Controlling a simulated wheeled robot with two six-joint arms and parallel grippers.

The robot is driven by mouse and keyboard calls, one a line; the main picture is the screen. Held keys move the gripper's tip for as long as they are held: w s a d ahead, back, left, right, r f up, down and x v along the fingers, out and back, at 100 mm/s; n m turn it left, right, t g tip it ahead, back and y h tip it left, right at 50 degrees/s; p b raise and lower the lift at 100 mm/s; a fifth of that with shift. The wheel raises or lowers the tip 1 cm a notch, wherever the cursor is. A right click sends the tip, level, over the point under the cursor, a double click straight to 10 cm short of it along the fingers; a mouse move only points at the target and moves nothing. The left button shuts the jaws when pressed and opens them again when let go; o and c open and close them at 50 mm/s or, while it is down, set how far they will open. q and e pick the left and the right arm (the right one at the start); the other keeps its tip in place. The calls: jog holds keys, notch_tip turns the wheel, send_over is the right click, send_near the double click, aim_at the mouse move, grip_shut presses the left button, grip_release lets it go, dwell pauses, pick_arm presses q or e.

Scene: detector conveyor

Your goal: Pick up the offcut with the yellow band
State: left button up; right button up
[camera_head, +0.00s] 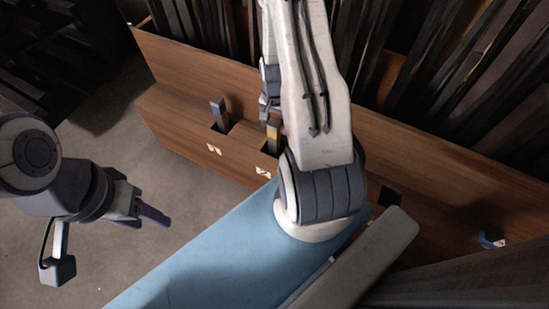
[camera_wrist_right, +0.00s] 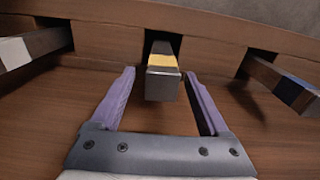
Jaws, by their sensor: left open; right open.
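The offcut with the yellow band (camera_head: 273,137) sticks up from a slot in the brown wooden rack, partly covered by my right arm in the head view. In the right wrist view this dark, square-ended offcut (camera_wrist_right: 162,84) shows its yellow band near its end. My right gripper (camera_wrist_right: 160,73) is open, its purple fingers on either side of the offcut in the picture, with gaps on both sides. Its fingers are largely hidden in the head view. My left gripper (camera_head: 147,218) hangs empty over the floor at the left, away from the rack.
An offcut with a blue band (camera_head: 218,110) stands in a nearby slot. In the wrist view, a white-banded offcut (camera_wrist_right: 18,52) is left and a dark blue-banded one (camera_wrist_right: 294,92) right. A light blue surface (camera_head: 190,265) lies in front; dark planks (camera_head: 480,70) stand behind.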

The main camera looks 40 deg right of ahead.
notch_tip(320, 180, down, 4)
jog(key=shift+w+f+b, duration=0.15)
jog(key=shift+b, duration=0.45)
grip_shut()
dwell(1.0)
